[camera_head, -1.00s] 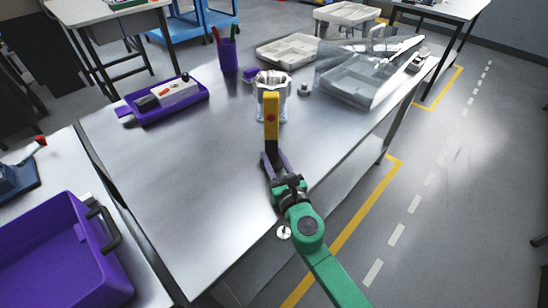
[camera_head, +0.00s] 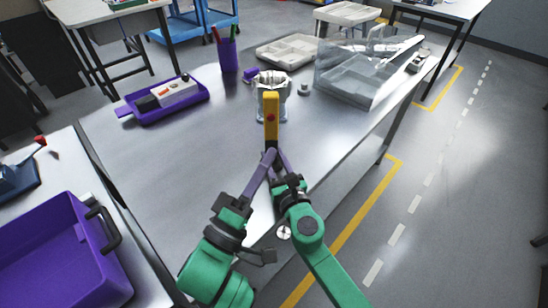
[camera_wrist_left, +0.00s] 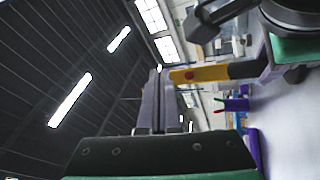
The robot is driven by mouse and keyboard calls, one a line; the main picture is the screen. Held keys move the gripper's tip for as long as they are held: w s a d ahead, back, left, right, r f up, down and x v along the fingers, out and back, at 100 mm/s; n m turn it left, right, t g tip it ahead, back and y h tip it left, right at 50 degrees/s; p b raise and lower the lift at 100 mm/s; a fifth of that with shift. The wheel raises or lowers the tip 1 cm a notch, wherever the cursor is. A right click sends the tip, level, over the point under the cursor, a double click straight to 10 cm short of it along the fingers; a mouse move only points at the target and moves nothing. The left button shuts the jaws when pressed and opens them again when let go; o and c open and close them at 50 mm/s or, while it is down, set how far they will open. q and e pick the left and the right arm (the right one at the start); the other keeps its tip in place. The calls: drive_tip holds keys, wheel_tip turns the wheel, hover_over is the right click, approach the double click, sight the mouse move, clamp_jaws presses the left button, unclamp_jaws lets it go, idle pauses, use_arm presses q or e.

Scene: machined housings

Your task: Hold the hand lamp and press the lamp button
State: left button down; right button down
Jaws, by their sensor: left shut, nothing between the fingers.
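The hand lamp (camera_head: 271,112) is a yellow upright bar with a red button (camera_head: 271,118) on its face and a dark lower end. My right gripper (camera_head: 276,158) is shut on that lower end and holds the lamp above the table's front part.
A purple tray (camera_head: 165,100), a purple pen cup (camera_head: 228,55), a pale divided tray (camera_head: 288,50) and a transparent box (camera_head: 355,75) are farther back. A purple bin (camera_head: 60,255) stands at lower left.

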sight(267, 129)
use_arm(q)
drive_tip(key=w, duration=0.8)
drive_tip(key=shift+w, duration=0.35)
drive_tip(key=shift+w, duration=0.1)
idle(1.4)
drive_tip(key=shift+w, duration=0.45)
idle(0.3)
drive_tip(key=shift+s, duration=0.6)
drive_tip(key=s, duration=0.6)
